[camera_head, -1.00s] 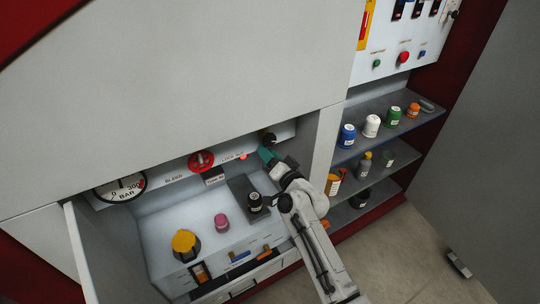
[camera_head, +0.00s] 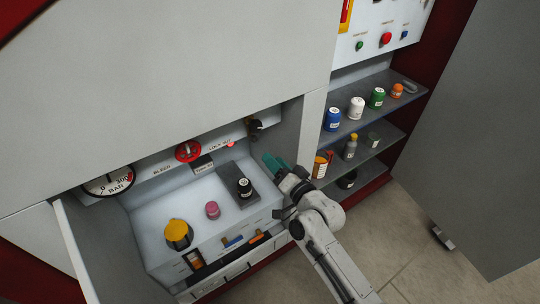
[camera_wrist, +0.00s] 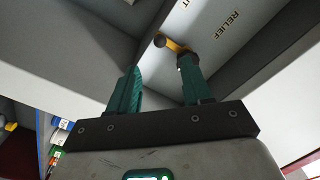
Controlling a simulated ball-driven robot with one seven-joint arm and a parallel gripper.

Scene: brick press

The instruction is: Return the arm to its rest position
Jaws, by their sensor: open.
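My gripper (camera_head: 274,163) has teal fingers and is in the mouth of the press's open bay, near its right side wall. It is empty. In the wrist view my gripper (camera_wrist: 157,82) shows its two fingers spread apart, with a brass-coloured lever with a dark knob (camera_wrist: 172,44) beyond the fingertips, near the word RELIEF. My arm (camera_head: 325,240) reaches up from the lower right. In the head view a dark knob (camera_head: 254,125) is on the bay's back wall, up and left of the fingers.
Shelves (camera_head: 375,98) with several containers stand close on the right. An open door panel (camera_head: 92,258) bounds the left. Open floor (camera_head: 410,225) lies at lower right.

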